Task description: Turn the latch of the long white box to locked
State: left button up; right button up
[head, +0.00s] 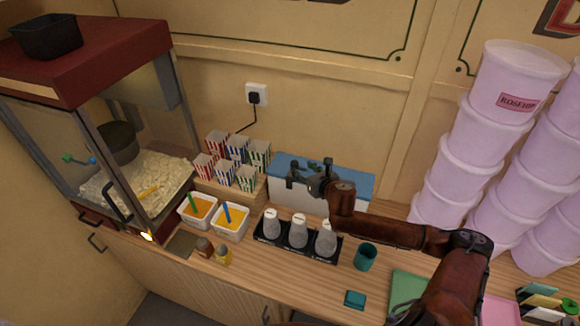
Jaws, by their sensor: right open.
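The long white box (287,196) with a blue lid (350,178) stands at the back of the counter against the wall. My right gripper (303,172) is open in front of and over the box, at about its middle. It covers part of the lid and front face. The latch cannot be made out; the gripper and wrist may hide it. Whether the gripper touches the box cannot be told. My left gripper is not in view.
A black rack (297,249) with several bottles stands just in front of the box. A teal cup (365,257) is at its right. Striped popcorn boxes (236,149) and white tubs (230,234) stand left. Stacked pink buckets (485,125) rise at the right.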

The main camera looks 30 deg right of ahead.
aim_at(295, 164)
jog(key=x, duration=0.6)
jog(key=shift+a, duration=0.15)
jog(key=shift+p, duration=0.3)
grip_shut()
